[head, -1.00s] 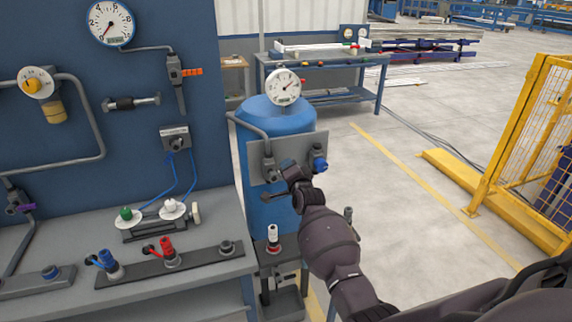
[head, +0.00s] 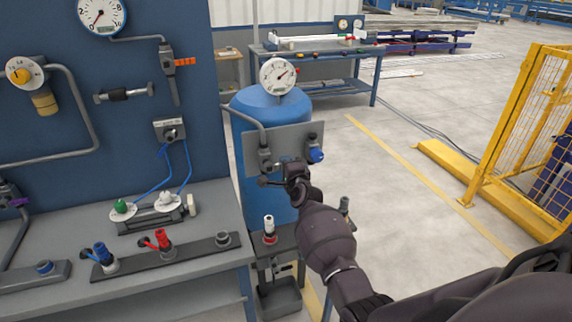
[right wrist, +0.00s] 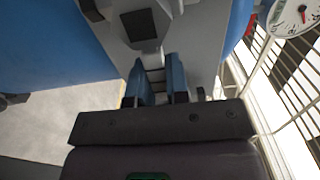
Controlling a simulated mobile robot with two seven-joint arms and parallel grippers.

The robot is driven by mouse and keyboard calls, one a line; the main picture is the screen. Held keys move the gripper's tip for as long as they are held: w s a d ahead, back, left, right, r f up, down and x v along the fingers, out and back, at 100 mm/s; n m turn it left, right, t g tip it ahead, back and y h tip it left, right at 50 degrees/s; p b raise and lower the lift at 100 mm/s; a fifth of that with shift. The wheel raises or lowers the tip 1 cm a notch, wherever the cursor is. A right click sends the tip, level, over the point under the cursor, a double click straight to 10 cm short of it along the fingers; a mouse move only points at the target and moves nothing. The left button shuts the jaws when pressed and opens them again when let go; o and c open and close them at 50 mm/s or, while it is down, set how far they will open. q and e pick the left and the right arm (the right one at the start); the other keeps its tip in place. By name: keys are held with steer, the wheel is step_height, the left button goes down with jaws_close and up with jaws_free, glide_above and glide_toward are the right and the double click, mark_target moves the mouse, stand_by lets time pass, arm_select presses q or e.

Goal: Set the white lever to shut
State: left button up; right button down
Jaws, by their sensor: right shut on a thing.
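My right gripper (right wrist: 154,82) is at the grey plate (head: 290,138) on the blue tank, by the dark valve (head: 265,158) on the plate's left side. In the right wrist view its two blue-padded fingers are close together, shut on a small pale grey part. In the head view my wrist hides most of this spot, so I cannot make out a white lever's shape or angle there. A dark fitting with a blue knob (head: 316,155) sits at the plate's right. My left gripper is not in view.
A round gauge (head: 278,76) tops the blue tank (head: 270,105). A bench (head: 205,265) at left carries red (head: 162,240) and blue (head: 104,257) fittings. A white-topped fitting (head: 268,224) stands below the tank. A yellow fence (head: 520,120) is at right, with open floor between.

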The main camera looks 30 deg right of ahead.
steer(key=shift+f, duration=0.1)
steer(key=c, duration=1.1)
jaws_free()
steer(key=v, duration=1.1)
steer(key=shift+p, duration=0.4)
steer(key=shift+w, duration=0.1)
